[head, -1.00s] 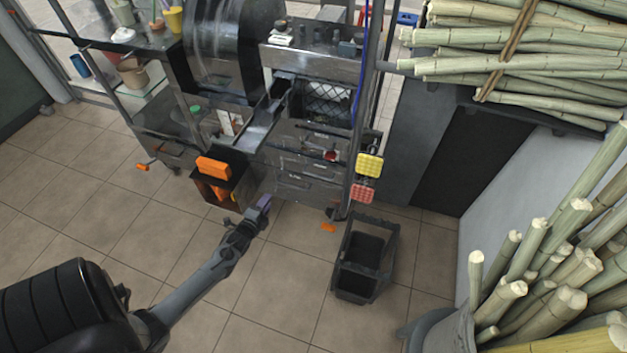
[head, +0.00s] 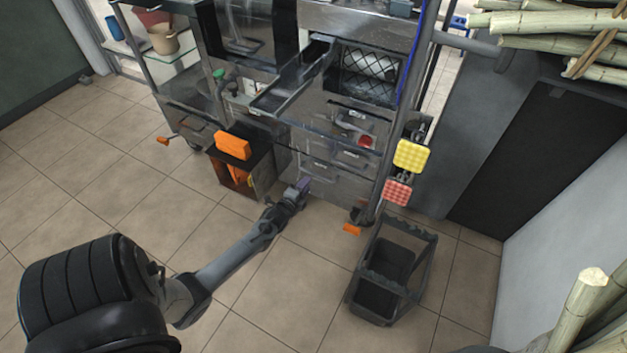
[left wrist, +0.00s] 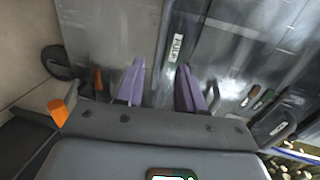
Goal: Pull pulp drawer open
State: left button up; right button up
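The sugarcane press (head: 330,130) is a metal cabinet with several drawer fronts low on its front. A drawer front with a label reading PULP (left wrist: 176,47) fills the upper middle of the left wrist view. My left gripper (head: 302,188) is at the lower part of the cabinet front in the head view. In the left wrist view its two purple fingers (left wrist: 158,82) are apart, with the PULP label just beyond and between their tips. I cannot tell whether they touch the drawer. The drawer looks closed. My right gripper is not in view.
A black crate (head: 412,238) stands on the floor right of the cabinet. An orange-topped box (head: 233,146) sits left of my left gripper. Yellow (head: 408,156) and red (head: 397,193) pads hang by the right post. The tiled floor in front is mostly clear.

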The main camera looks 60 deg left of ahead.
pick_arm(q)
jog(key=b+x, duration=0.3)
jog(key=x, duration=0.4)
jog(key=shift+b, duration=0.4)
jog(key=shift+c, duration=0.3)
grip_shut()
